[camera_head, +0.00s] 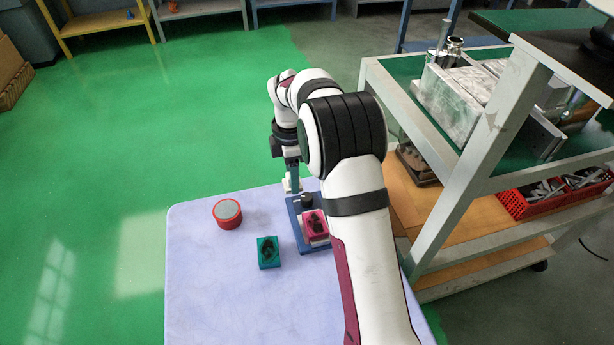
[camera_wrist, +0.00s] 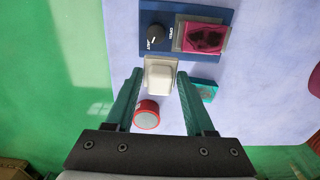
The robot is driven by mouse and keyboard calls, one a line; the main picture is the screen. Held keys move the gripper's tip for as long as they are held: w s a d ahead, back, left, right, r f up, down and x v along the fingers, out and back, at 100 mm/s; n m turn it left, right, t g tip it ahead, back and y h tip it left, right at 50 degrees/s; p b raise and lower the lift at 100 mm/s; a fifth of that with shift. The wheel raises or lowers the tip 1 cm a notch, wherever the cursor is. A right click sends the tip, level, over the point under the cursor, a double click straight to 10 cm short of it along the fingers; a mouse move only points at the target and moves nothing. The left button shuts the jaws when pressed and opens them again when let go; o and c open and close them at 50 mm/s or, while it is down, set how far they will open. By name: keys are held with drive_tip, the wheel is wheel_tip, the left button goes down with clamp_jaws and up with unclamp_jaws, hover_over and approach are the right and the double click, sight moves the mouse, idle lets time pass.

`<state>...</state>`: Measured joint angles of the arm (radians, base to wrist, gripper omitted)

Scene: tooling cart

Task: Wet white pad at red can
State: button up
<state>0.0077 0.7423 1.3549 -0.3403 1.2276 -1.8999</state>
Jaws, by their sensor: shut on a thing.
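My gripper (camera_wrist: 160,71) is shut on the white pad (camera_wrist: 159,79), a pale block between its two teal fingertips. In the head view my gripper (camera_head: 292,184) points down at the far edge of the lavender table, just behind the blue base; its tips and the pad are small there. The red can (camera_head: 228,213), a short round tin with a grey top, stands on the table to the left of my gripper. In the wrist view the can (camera_wrist: 147,115) shows below the pad, apart from it. I cannot tell how high the pad is above the table.
A blue base (camera_head: 296,213) with a black knob (camera_wrist: 155,38) carries a pink block with a dark top (camera_head: 315,225). A teal block with a dark top (camera_head: 268,251) lies between it and the can. A metal cart (camera_head: 455,205) stands right. The table's front left (camera_head: 215,300) is clear.

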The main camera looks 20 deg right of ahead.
approach(226, 210)
drive_tip(key=shift+f, duration=2.55)
drive_tip(key=shift+f, duration=0.6)
drive_tip(key=shift+r, duration=0.1)
wheel_tip(226, 210, up, 7)
drive_tip(key=shift+d, duration=0.1)
idle(0.4)
